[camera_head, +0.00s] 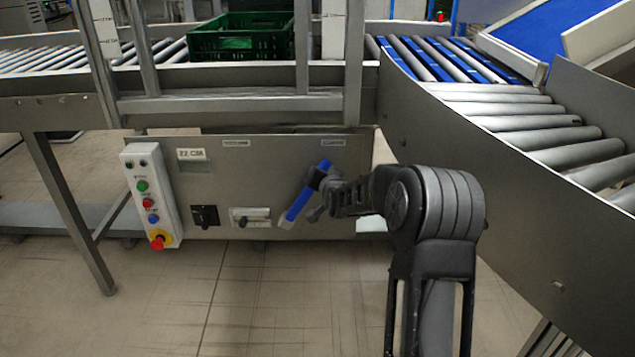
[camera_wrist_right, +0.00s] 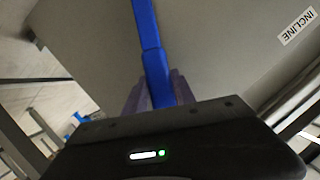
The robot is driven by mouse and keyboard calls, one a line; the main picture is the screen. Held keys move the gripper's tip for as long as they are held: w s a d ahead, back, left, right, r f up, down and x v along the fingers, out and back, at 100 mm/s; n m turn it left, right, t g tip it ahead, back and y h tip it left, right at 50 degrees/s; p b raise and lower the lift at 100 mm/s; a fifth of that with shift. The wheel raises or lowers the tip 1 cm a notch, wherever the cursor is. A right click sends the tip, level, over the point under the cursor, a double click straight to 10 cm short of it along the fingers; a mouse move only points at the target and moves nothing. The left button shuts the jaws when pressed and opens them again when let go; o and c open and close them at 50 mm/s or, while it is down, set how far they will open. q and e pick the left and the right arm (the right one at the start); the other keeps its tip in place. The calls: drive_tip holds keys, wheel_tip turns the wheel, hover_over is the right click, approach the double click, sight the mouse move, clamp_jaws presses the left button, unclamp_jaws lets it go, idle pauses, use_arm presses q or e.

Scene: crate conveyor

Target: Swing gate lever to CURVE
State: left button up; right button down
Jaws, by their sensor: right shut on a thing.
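The blue gate lever (camera_head: 298,206) is on the grey panel under the conveyor in the head view. It is tilted, its upper end leaning right towards a small label plate (camera_head: 333,142). My right gripper (camera_head: 317,183) is shut on the lever near its upper part and hides some of it. In the right wrist view the blue lever (camera_wrist_right: 152,55) runs down between the fingers of my right gripper (camera_wrist_right: 152,92). An INCLINE label (camera_wrist_right: 297,27) shows at the upper right there. My left gripper is not in view.
A button box (camera_head: 150,195) with a red stop knob stands left on the panel, beside a black rotary switch (camera_head: 205,216) and a small latch (camera_head: 250,217). A green crate (camera_head: 240,38) sits on the rollers above. The curved conveyor's side wall (camera_head: 480,180) is close on the right.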

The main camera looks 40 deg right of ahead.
drive_tip(key=shift+s+d+f, duration=0.1)
drive_tip(key=shift+f, duration=0.05)
drive_tip(key=c, duration=1)
unclamp_jaws()
drive_tip(key=shift+c, duration=0.2)
drive_tip(key=shift+s+r, duration=0.15)
drive_tip(key=shift+r, duration=0.05)
drive_tip(key=p+v, duration=0.1)
drive_tip(key=v, duration=0.6)
drive_tip(key=shift+s, duration=0.2)
